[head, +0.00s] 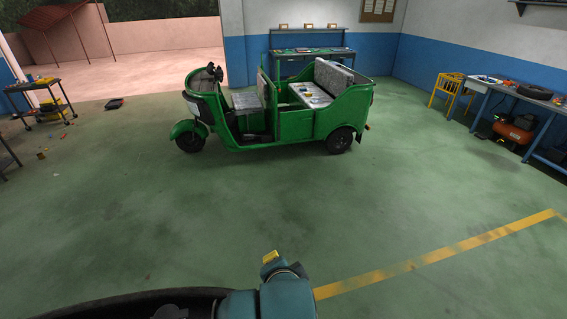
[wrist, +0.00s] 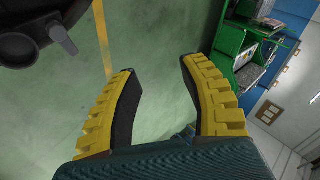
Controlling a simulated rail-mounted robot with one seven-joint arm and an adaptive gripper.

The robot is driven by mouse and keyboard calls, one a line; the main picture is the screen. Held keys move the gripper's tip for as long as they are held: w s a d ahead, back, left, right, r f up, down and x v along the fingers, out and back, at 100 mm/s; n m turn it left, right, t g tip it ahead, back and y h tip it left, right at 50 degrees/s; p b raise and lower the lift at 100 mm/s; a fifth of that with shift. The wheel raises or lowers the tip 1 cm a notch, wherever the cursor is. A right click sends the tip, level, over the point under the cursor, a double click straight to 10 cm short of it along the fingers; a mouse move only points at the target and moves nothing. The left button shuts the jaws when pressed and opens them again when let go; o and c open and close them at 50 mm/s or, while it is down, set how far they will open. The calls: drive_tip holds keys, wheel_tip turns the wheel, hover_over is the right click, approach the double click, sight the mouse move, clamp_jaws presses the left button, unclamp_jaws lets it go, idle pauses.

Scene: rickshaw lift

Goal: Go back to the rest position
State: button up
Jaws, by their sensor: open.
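My gripper (wrist: 156,75) is open in the wrist view. Its two yellow and black fingers are spread apart with only the green floor showing between them. In the head view my arm shows at the bottom centre, with a small yellow part of the gripper (head: 271,257) at its top; the rest is hidden behind the arm. The green rickshaw (head: 297,124) stands on the floor well ahead of my arm. Part of the rickshaw also shows at the upper right of the wrist view (wrist: 229,45). The gripper is apart from it.
A tool cart (head: 45,108) stands at the left. A blue workbench (head: 305,51) is behind the rickshaw. The floor (head: 200,210) between me and the rickshaw is clear.

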drive_tip(key=s+d+r+n+t+h+p, duration=0.15)
drive_tip(key=d+r+t, duration=0.4)
drive_tip(key=r, duration=0.85)
drive_tip(key=s+d+r+n+t, duration=0.1)
drive_tip(key=s+r+n+t, duration=0.3)
drive_tip(key=r, duration=0.5)
drive_tip(key=s+d+r+n+t, duration=0.1)
drive_tip(key=s+r+n+t, duration=0.3)
drive_tip(key=s+r, duration=0.3)
wheel_tip(320, 180, up, 4)
drive_tip(key=shift+s+d+f+n, duration=0.15)
drive_tip(key=shift+d+f+n, duration=0.05)
drive_tip(key=shift+n, duration=0.65)
